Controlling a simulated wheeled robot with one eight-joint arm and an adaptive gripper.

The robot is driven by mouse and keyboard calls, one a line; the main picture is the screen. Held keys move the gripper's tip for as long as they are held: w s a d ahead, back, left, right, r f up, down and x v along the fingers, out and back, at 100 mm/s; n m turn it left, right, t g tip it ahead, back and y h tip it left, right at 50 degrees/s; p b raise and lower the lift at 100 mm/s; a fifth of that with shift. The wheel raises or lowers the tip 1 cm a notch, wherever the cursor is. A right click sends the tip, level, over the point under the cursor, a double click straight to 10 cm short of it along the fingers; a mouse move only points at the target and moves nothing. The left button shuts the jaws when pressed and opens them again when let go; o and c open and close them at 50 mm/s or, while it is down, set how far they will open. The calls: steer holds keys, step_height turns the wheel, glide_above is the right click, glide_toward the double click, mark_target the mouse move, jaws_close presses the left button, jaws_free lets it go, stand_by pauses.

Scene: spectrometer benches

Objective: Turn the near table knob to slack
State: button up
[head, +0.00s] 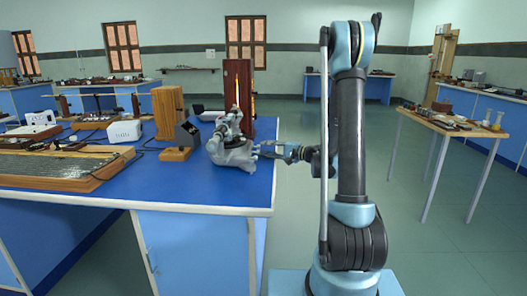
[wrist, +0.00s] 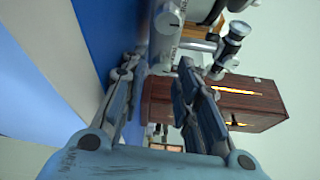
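The grey metal spectrometer (head: 232,152) stands on the blue bench top (head: 215,187) near its right edge. My gripper (head: 268,150) is just right of it, at about the height of its base. In the wrist view, my gripper (wrist: 157,72) has its two fingers apart, with a gap between them. A pale metal part of the spectrometer (wrist: 166,32) lies just beyond the fingertips. A dark-ended cylinder (wrist: 235,36) sticks out to its right. I cannot tell which small part is the near table knob, or whether a finger touches it.
A tall dark-wood lamp housing (head: 237,93) with a bright slit stands behind the spectrometer. A wooden block with a dark plate (head: 180,145) and a white box (head: 124,131) stand to the left. A wooden side table (head: 455,128) is at right. Floor between is clear.

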steer(key=v, duration=0.9)
steer(key=shift+d, duration=0.35)
steer(key=shift+s+f, duration=0.15)
steer(key=m+g+y, duration=0.2)
steer(key=m+g, duration=0.4)
steer(key=m, duration=0.6)
glide_toward(258, 147)
steer(key=a, duration=0.2)
steer(key=w+a, duration=0.1)
steer(key=a, duration=0.5)
steer(key=shift+w+f, duration=0.3)
steer(key=shift+w, duration=0.05)
steer(key=shift+d, duration=0.1)
jaws_close()
